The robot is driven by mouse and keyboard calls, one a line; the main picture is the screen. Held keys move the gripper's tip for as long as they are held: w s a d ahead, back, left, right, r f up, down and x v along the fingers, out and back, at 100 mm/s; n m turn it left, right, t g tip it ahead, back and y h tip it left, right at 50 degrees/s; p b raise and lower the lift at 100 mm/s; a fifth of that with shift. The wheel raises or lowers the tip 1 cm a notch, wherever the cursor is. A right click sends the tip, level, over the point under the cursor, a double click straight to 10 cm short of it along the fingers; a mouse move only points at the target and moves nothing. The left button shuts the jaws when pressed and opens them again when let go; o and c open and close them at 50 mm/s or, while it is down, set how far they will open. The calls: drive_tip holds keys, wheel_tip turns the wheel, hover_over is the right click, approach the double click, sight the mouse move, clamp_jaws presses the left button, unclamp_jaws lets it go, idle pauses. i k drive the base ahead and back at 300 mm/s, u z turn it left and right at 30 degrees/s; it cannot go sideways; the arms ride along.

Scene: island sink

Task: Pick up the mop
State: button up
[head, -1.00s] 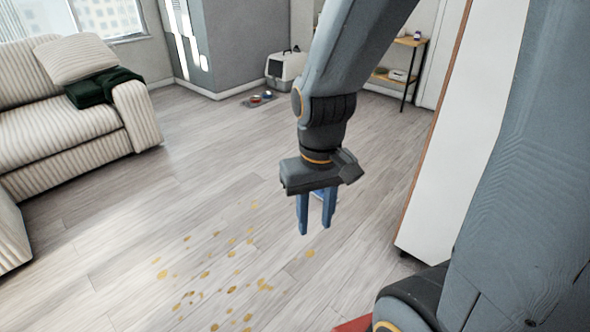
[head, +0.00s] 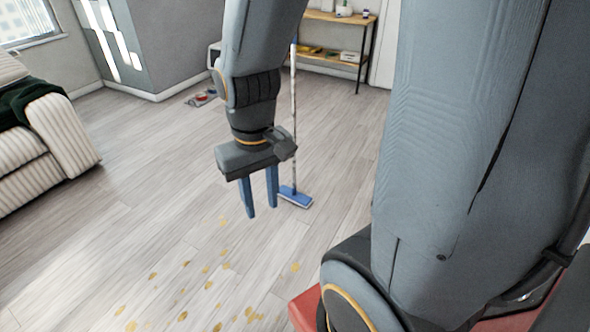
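The mop (head: 294,194) stands upright on the floor in the head view, just right of and beyond my gripper. It has a flat blue head on the floor and a thin pale speckled pole rising behind my arm. The pole's upper part is partly hidden by my arm. My gripper (head: 260,210) points down with its two blue fingers apart and nothing between them. It looks apart from the mop, nearer to the camera.
Yellowish spots (head: 185,285) are scattered on the wooden floor (head: 150,180) at the lower left. A cream sofa (head: 60,135) stands at the left. A wooden shelf (head: 325,18) stands against the back wall. The floor between is clear.

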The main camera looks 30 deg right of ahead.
sight(293, 194)
drive_tip(key=z, duration=0.4)
drive_tip(key=i, duration=0.7)
drive_tip(key=z, duration=1.1)
drive_tip(key=i, duration=0.4)
drive_tip(key=z, duration=0.4)
